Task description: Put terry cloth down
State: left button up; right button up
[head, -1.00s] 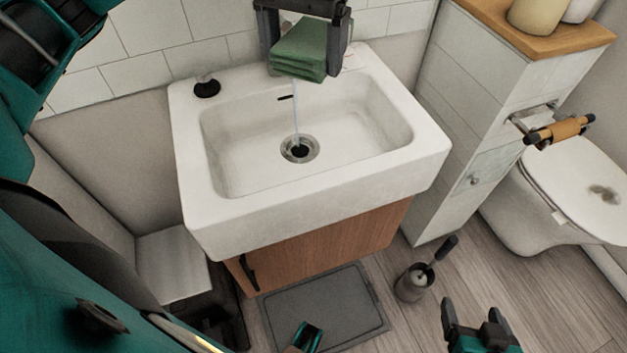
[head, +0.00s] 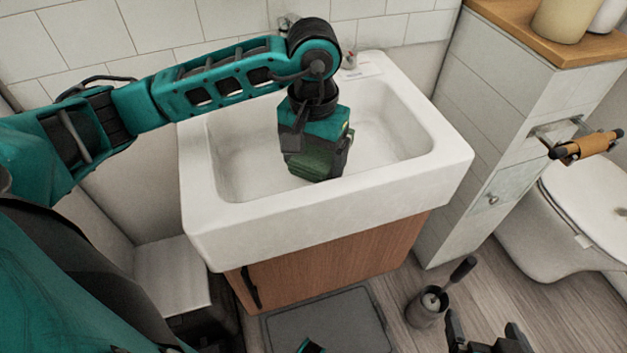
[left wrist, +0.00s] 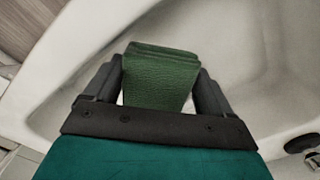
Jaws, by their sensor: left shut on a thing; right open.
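The folded dark green terry cloth (head: 308,162) hangs within the outline of the white sink basin (head: 240,155) in the head view. My left gripper (head: 318,165) is shut on it, pointing down, with its arm reaching across from the left. In the left wrist view, the cloth (left wrist: 160,78) sits between the two dark fingers, with pale basin surface around it. I cannot tell whether the cloth touches the basin floor. The drain is hidden behind the gripper. My right gripper (head: 486,340) is open and empty, low over the floor at the bottom edge.
The sink stands on a wooden cabinet (head: 330,258). A toilet brush holder (head: 427,307) and a grey mat (head: 325,322) are on the floor. A tiled ledge with a paper holder (head: 587,146) and a toilet (head: 570,215) are at right. The basin's right side is clear.

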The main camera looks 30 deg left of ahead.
pick_arm(q)
jog(key=shift+f+b, duration=0.3)
jog(key=shift+f, duration=2.65)
jog(key=shift+f, duration=0.1)
jog(key=shift+f+b, duration=0.1)
jog(key=shift+b, duration=0.2)
jog(key=o, duration=1)
jog(key=shift+c, duration=0.2)
